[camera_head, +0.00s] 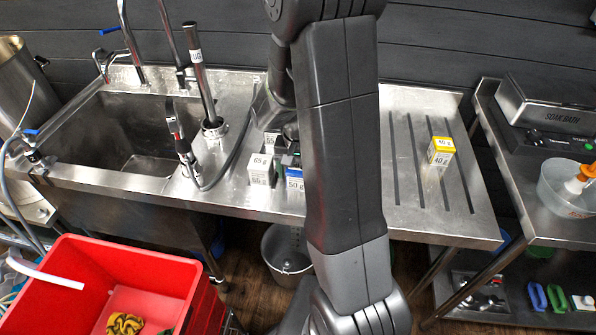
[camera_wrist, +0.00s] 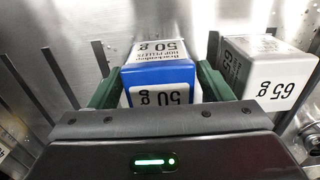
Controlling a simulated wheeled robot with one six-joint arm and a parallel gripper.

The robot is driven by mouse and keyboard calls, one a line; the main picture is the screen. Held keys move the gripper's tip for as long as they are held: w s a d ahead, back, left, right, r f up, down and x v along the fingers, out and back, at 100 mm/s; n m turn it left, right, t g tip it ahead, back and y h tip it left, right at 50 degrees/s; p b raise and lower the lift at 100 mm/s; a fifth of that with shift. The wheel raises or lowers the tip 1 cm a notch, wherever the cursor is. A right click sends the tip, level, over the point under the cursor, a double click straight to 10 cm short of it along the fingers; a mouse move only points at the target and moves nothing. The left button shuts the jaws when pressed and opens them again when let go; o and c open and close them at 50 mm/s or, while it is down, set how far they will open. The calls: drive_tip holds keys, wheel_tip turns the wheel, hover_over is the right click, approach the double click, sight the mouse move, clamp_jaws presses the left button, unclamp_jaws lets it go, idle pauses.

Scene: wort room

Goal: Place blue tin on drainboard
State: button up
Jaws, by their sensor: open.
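The blue tin (camera_wrist: 158,75), a box with a blue band and "50 g" lettering, stands between the two green fingers of my gripper (camera_wrist: 160,88) in the wrist view. The fingers are open, one on each side of it; I cannot tell whether either touches it. In the head view the blue tin (camera_head: 294,184) shows low beside my arm, partly hidden. My gripper (camera_head: 288,160) is mostly hidden there. The drainboard (camera_head: 405,205) is the grooved steel surface to the right, partly behind my arm.
A white 65 g tin (camera_head: 261,170) stands just left of the blue tin in the head view. A yellow-topped 40 g tin (camera_head: 440,152) stands on the drainboard's grooves. The sink (camera_head: 125,130) and a tall tap lie left. Grooves around the yellow tin are clear.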

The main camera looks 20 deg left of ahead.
wheel_tip(320, 180, up, 12)
idle(0.4)
